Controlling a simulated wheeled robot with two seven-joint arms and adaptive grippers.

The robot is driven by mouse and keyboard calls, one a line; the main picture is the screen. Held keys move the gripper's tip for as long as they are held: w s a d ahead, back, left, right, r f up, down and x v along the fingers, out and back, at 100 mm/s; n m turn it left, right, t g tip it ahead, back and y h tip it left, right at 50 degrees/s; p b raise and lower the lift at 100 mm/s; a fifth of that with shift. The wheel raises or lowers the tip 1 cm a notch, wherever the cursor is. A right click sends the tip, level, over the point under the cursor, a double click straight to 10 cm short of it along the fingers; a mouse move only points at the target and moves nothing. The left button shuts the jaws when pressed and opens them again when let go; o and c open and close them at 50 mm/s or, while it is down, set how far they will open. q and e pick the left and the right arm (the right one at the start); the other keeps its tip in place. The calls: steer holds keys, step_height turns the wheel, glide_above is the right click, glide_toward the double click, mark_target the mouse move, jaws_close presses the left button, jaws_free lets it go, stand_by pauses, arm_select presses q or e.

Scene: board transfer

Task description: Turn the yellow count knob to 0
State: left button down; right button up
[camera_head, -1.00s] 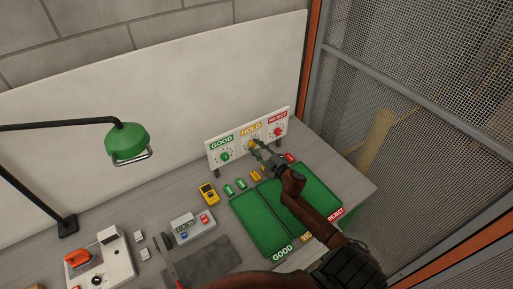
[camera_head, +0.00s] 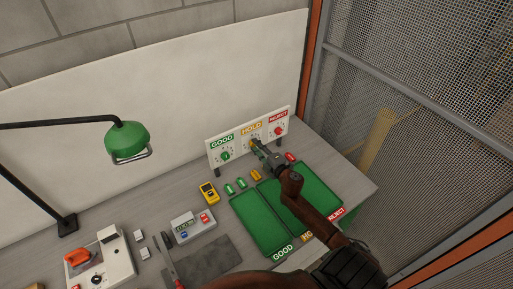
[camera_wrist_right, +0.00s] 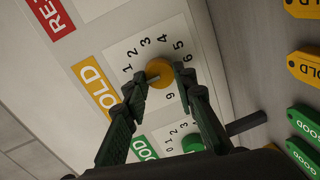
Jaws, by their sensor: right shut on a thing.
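The yellow count knob (camera_head: 253,142) is on the white panel (camera_head: 212,158) under the HOLD label (camera_head: 252,129). In the right wrist view the yellow knob (camera_wrist_right: 160,72) sits inside a ring of printed numbers, with a pale mark on its left side. The gripper's fingers partly hide the dial, and I cannot tell for certain which number the mark meets. My right gripper (camera_wrist_right: 161,85) is shut on the knob, one finger on each side; it also shows at the panel in the head view (camera_head: 260,149). My left gripper is not in view.
The green knob (camera_head: 225,156) and red knob (camera_head: 278,131) flank the yellow one. Green trays (camera_head: 262,228), small coloured tags (camera_head: 229,189), a yellow meter (camera_head: 208,192) and a counter box (camera_head: 192,225) lie on the bench below. A green lamp (camera_head: 127,141) stands left.

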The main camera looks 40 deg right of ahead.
steer(key=o, duration=1.2)
steer(key=shift+c, duration=0.2)
steer(key=shift+s, duration=0.1)
steer(key=s+a+r, duration=0.1)
steer(key=s, duration=1)
steer(key=shift+s+a, duration=0.15)
steer(key=shift+s, duration=0.2)
steer(key=shift+r, duration=0.1)
